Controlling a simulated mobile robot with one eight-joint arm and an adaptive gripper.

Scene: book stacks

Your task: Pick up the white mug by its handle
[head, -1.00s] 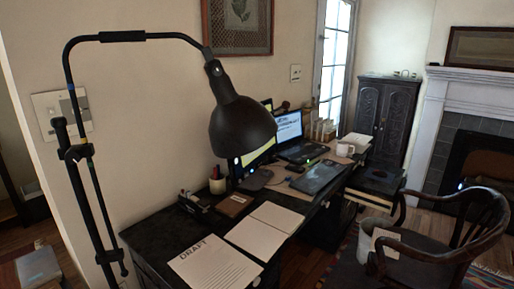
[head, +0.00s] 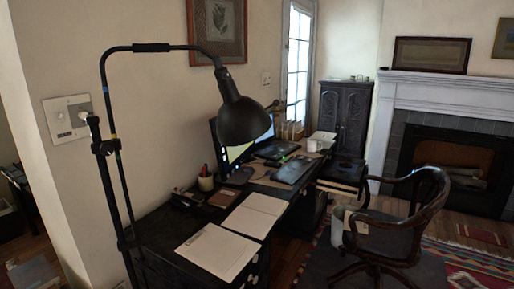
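The white mug (head: 313,146) stands upright near the far end of the dark desk (head: 158,228), beyond the laptop. It is small in the head view, and I cannot make out which way its handle points. My gripper is not in view.
A black lamp (head: 244,118) on a tall stand rises in front of the desk's left end. Papers, a pen cup (head: 206,181) and a tablet (head: 292,169) lie along the desk. A wooden armchair (head: 395,225) stands right of it. A dark cabinet (head: 345,113) stands behind.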

